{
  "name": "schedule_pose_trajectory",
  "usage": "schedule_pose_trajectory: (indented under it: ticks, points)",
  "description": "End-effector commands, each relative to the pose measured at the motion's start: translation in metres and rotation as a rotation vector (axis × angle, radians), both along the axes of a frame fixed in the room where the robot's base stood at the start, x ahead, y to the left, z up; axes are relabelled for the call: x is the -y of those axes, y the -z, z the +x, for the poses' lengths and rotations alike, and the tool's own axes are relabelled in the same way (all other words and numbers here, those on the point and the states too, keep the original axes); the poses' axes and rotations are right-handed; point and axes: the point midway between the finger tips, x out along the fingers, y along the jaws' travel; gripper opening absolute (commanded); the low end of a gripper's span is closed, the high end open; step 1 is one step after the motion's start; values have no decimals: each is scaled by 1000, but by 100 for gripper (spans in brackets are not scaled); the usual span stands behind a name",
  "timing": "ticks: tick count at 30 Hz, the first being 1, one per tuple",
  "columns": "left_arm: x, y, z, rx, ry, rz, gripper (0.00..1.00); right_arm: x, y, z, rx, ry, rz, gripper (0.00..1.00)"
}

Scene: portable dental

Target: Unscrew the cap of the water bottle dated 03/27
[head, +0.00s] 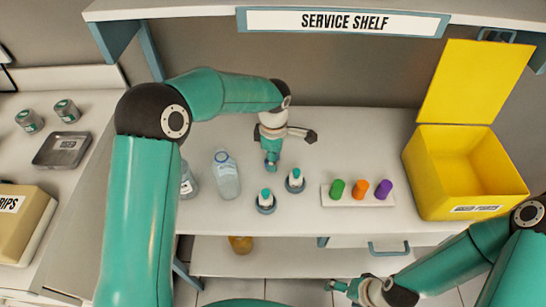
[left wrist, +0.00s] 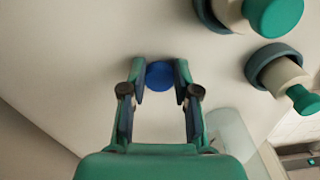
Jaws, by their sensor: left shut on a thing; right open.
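A clear water bottle (head: 227,177) stands on the service shelf's white surface, with no cap visible on its neck. A second clear bottle (head: 188,184) is partly hidden behind my left arm. I cannot read a date on either. My left gripper (head: 271,163) points down to the right of the first bottle. In the left wrist view it (left wrist: 160,76) is shut on a round blue cap (left wrist: 160,75), apart from the bottle. Whether the cap touches the surface, I cannot tell. My right gripper (head: 345,287) is open and empty, low in front of the shelf.
Two green-topped holders (head: 265,201) stand close in front of my left gripper. A white rack (head: 357,198) with green, orange and purple pieces is to the right. An open yellow bin (head: 465,170) stands at far right. A brown bottle (head: 240,244) is on the lower shelf.

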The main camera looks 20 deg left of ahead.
Motion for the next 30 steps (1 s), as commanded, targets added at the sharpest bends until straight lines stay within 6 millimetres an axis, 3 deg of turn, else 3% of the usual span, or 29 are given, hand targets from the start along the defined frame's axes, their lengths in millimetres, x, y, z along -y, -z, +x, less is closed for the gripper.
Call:
schedule_pose_trajectory:
  ticks: [7,8,12,24,30]
  points:
    - [0,4,0,0,0,0,0,0,4,0,0,0,0,84]
    - [0,2,0,0,0,0,35,0,3,0,0,0,0,84]
    - [0,2,0,0,0,0,55,0,2,0,0,0,0,84]
    - [-1,-3,0,1,0,0,55,0,0,0,0,0,0,84]
    - [0,-32,1,5,1,0,55,0,2,0,0,0,0,84]
